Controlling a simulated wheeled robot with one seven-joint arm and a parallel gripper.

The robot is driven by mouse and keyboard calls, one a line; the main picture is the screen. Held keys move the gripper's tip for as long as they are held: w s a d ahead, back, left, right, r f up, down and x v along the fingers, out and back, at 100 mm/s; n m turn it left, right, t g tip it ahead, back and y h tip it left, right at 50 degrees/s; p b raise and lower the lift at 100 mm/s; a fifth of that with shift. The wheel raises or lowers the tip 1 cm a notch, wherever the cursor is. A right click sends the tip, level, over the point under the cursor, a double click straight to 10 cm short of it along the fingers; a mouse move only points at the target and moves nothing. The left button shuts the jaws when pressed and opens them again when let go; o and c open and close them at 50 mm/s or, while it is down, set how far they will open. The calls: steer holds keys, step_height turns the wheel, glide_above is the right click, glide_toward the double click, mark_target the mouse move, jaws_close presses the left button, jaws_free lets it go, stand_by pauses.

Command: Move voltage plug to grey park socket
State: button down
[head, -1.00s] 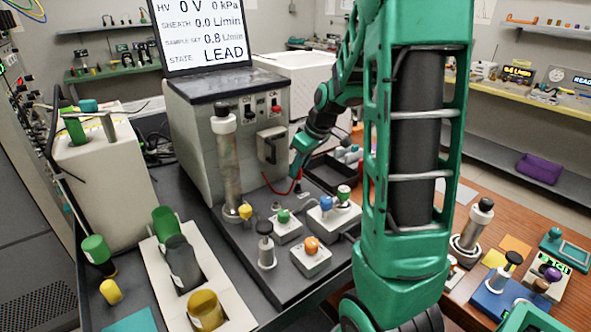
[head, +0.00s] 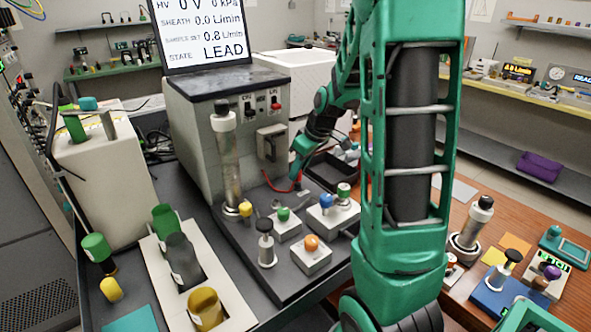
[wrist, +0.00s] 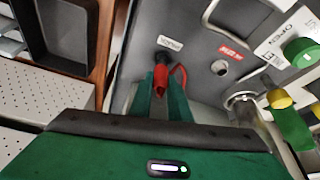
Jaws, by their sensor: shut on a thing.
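The voltage plug (wrist: 161,80) is red with a red lead and sits between the green fingers of my gripper (wrist: 160,92) in the wrist view. A dark round part (wrist: 163,57) lies just beyond the plug's tip, below a small white label (wrist: 170,44); whether the plug is seated in it I cannot tell. A pale round socket (wrist: 221,68) with a red label (wrist: 235,52) is to the right, empty. In the head view my gripper (head: 297,172) is low beside the grey cabinet's right side, and the red lead (head: 283,188) loops to its left.
The grey cabinet (head: 205,135) with its screen stands behind the dark base plate. Small boxes with coloured knobs, such as the orange one (head: 311,250), stand in front of my gripper. A black tray (wrist: 65,40) is at the upper left of the wrist view.

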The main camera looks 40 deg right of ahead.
steer(key=shift+f, duration=0.7)
steer(key=c, duration=1.6)
jaws_free()
steer(key=shift+r, duration=0.1)
steer(key=v, duration=1)
steer(key=shift+s+r, duration=0.15)
steer(key=shift+r, duration=0.05)
